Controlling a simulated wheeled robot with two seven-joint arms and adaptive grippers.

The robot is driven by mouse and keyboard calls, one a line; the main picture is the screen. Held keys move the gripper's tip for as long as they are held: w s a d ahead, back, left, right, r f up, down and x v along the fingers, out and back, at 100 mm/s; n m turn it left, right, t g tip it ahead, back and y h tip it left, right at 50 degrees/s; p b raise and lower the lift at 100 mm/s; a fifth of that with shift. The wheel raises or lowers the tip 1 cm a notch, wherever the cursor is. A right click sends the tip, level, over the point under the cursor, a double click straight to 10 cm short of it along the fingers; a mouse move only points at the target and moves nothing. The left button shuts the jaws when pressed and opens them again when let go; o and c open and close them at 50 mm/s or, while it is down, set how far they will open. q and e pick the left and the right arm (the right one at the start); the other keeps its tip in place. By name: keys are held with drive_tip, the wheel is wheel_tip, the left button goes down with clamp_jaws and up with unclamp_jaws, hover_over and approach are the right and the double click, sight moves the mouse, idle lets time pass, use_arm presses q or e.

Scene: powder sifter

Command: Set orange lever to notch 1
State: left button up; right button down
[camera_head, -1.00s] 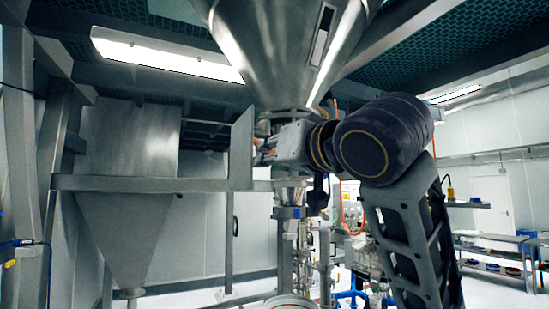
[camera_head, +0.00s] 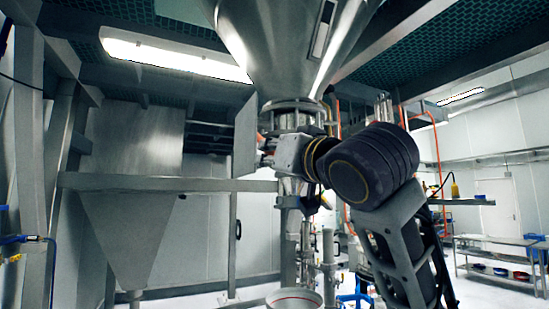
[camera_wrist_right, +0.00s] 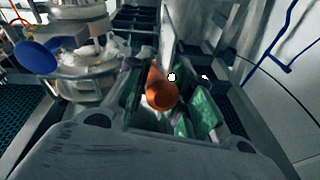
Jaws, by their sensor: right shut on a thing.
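The orange lever (camera_wrist_right: 162,95) shows in the right wrist view as a round-ended orange handle between the green-padded fingers of my right gripper (camera_wrist_right: 165,102). The gripper is shut on it. In the head view my right gripper (camera_head: 267,150) is just below the steel hopper (camera_head: 290,45), beside the flanged fitting (camera_head: 295,117) at its outlet. The lever cannot be made out clearly there. The notches do not show, so the lever's setting cannot be told. My left gripper is out of view.
A vertical steel plate (camera_head: 245,138) and a horizontal beam (camera_head: 150,182) stand close left of my right gripper. An open round container (camera_head: 294,300) is below. A blue rounded part (camera_wrist_right: 38,55) sits on the steel fitting in the right wrist view.

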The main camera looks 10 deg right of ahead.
drive_tip(key=shift+w+a+f+b, duration=0.1)
drive_tip(key=shift+w+f+b, duration=0.2)
drive_tip(key=shift+f+b, duration=0.2)
drive_tip(key=c, duration=1.3)
unclamp_jaws()
drive_tip(key=shift+o, duration=0.2)
drive_tip(key=shift+s, duration=0.15)
drive_tip(key=v, duration=1.1)
drive_tip(key=shift+s+d+f, duration=0.2)
drive_tip(key=shift+s+f, duration=0.05)
drive_tip(key=shift+f, duration=0.05)
